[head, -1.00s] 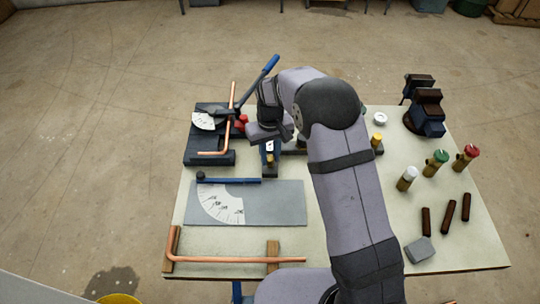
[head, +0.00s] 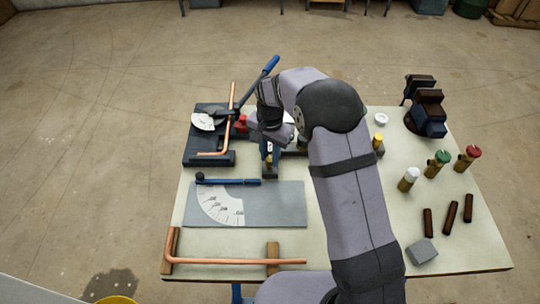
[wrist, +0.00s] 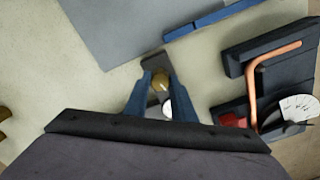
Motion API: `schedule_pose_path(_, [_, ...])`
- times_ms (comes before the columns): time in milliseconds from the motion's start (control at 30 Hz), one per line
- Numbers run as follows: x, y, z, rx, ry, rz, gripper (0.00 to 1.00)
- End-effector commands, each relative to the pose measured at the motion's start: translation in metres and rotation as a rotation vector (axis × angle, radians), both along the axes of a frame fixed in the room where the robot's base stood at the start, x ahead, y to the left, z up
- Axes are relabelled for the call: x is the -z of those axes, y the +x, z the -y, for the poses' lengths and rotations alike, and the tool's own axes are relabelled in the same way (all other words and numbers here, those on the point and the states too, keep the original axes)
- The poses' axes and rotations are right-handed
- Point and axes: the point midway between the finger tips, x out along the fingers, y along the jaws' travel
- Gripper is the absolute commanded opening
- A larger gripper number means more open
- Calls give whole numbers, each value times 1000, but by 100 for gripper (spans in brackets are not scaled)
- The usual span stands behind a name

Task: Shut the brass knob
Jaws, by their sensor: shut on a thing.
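The brass knob (wrist: 160,82) sits between my gripper's blue fingers in the wrist view, on a dark block. My gripper (wrist: 160,80) is shut on it from both sides. In the head view, my gripper (head: 270,155) points down over the dark block near the back middle of the table, and the fingers and wrist hide most of the knob. A round white dial (wrist: 168,107) shows just behind the knob, partly covered by the gripper.
A pipe bender (head: 208,150) with a copper pipe stands left of my gripper. A second yellow knob (head: 378,138) is to the right. A grey plate with an angle scale (head: 270,205) lies in front. A vise (head: 428,115) and several capped cylinders stand farther right.

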Motion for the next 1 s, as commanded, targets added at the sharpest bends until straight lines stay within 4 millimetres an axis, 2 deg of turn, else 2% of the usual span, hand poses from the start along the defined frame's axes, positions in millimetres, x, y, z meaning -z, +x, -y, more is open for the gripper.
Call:
schedule_pose_path(400, [-2, 2, 0, 207, 1, 7, 1])
schedule_pose_path(933, [-2, 2, 0, 235, 2, 7, 1])
schedule_pose_path(967, [-2, 2, 0, 235, 2, 7, 25])
schedule_pose_path(1000, [-2, 2, 0, 235, 2, 7, 35])
